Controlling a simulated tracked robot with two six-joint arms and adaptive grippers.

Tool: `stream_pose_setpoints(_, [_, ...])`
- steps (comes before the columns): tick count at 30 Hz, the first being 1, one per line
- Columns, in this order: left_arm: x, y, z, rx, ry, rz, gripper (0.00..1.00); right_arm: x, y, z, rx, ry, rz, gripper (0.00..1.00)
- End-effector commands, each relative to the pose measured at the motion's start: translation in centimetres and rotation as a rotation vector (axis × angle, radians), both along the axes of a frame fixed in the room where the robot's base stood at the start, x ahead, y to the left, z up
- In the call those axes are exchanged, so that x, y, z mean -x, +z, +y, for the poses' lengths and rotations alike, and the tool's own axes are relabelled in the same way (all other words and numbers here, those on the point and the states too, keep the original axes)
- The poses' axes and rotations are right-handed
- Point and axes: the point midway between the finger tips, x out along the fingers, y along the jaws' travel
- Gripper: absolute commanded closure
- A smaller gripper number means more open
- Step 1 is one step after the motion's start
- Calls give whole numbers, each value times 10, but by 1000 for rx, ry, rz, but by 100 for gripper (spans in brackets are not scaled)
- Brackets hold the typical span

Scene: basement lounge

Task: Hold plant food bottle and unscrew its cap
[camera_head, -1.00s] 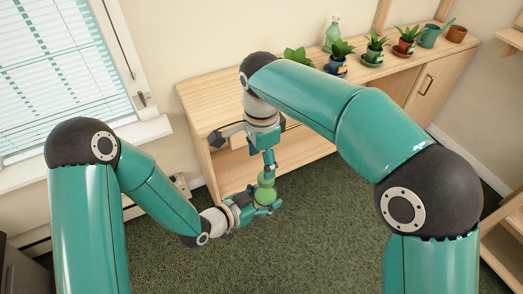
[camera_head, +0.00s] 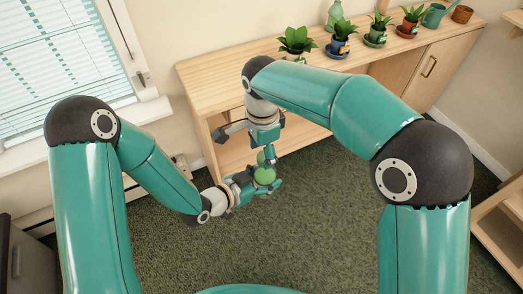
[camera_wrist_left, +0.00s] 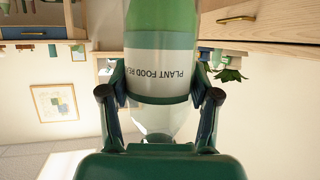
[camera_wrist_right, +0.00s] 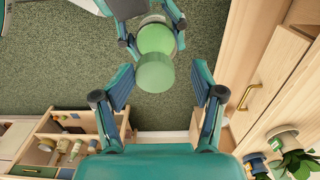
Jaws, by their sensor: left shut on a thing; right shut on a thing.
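The plant food bottle (camera_wrist_left: 160,70) is green with a white label and a clear tapered end, upside down in the left wrist view. My left gripper (camera_head: 262,186) is shut on the bottle's sides, one finger on each side of the label. The light green cap (camera_wrist_right: 155,74) faces the right wrist view, with the bottle body (camera_wrist_right: 157,38) behind it. My right gripper (camera_head: 268,153) comes down from above and is shut on the cap, its fingers (camera_wrist_right: 159,88) either side. Whether the cap is still seated on the neck cannot be told; the neck is hidden.
A wooden cabinet (camera_head: 215,72) stands behind the grippers, with several potted plants (camera_head: 297,40), a spray bottle (camera_head: 335,14) and a watering can (camera_head: 436,15) on top. A window (camera_head: 60,60) is at left. Green carpet (camera_head: 320,215) lies open below the grippers.

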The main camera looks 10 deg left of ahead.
Motion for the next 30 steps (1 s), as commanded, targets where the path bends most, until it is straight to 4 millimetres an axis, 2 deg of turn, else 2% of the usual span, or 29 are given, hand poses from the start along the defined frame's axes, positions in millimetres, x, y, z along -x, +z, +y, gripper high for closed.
stream_pose_setpoints(1, [1, 6, -4, 4, -18, -21, 100, -3, -4, 1, -3, 1, -8, 73])
stream_pose_setpoints(6, [2, 6, -5, 2, -21, -24, 100, -3, -5, 1, -2, 1, -6, 100])
stream_pose_setpoints(24, [1, 7, -5, 1, -21, -27, 100, -2, -5, 1, -2, 6, -3, 100])
stream_pose_setpoints(27, [1, 7, -5, 1, -21, -27, 100, -2, -5, 0, -8, 54, 1, 100])
stream_pose_setpoints(30, [1, 7, -5, 1, -21, -27, 100, -1, -5, -1, -23, 179, 6, 100])
